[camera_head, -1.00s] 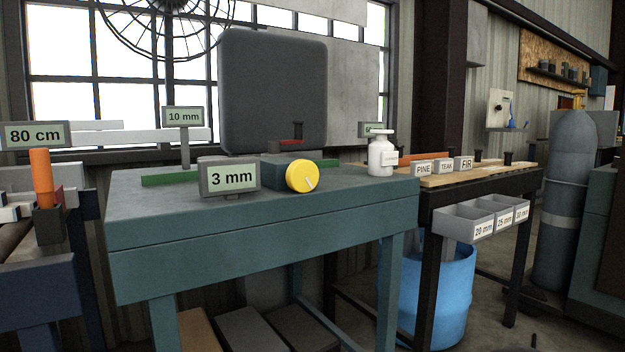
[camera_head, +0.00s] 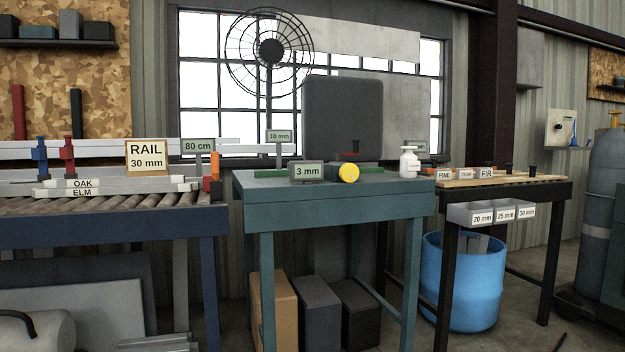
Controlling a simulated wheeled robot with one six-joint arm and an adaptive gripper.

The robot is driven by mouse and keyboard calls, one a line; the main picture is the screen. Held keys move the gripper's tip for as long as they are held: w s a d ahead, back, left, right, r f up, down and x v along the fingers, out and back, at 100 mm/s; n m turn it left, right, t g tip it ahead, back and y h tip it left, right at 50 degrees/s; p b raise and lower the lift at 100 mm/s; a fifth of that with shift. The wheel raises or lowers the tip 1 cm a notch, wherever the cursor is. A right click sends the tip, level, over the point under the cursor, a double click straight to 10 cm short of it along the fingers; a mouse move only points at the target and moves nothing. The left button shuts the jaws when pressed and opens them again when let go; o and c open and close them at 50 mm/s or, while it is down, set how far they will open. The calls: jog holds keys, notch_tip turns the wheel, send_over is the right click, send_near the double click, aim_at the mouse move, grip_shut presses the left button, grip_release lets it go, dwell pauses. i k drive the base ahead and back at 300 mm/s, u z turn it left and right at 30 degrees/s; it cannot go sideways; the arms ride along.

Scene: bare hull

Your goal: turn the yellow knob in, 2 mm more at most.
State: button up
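The yellow knob (camera_head: 348,173) sits at the front of a dark block on the teal table, with its round face towards me. A white pointer mark on its face is too small to read clearly now. A display reading 3 mm (camera_head: 307,171) stands just left of the knob. A second display reading 10 mm (camera_head: 279,136) stands on a post behind it. My gripper is not in view, and nothing touches the knob.
The teal table (camera_head: 270,194) has a clear front strip. A white bottle (camera_head: 409,162) stands at its right. A roller conveyor (camera_head: 100,205) with OAK and ELM boards is left; a wooden bench (camera_head: 500,181) and blue barrel (camera_head: 462,282) are right. Boxes sit below the table.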

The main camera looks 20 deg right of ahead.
aim_at(349, 173)
jog(key=z, duration=0.45)
jog(key=i, duration=0.45)
jog(key=z, duration=0.3)
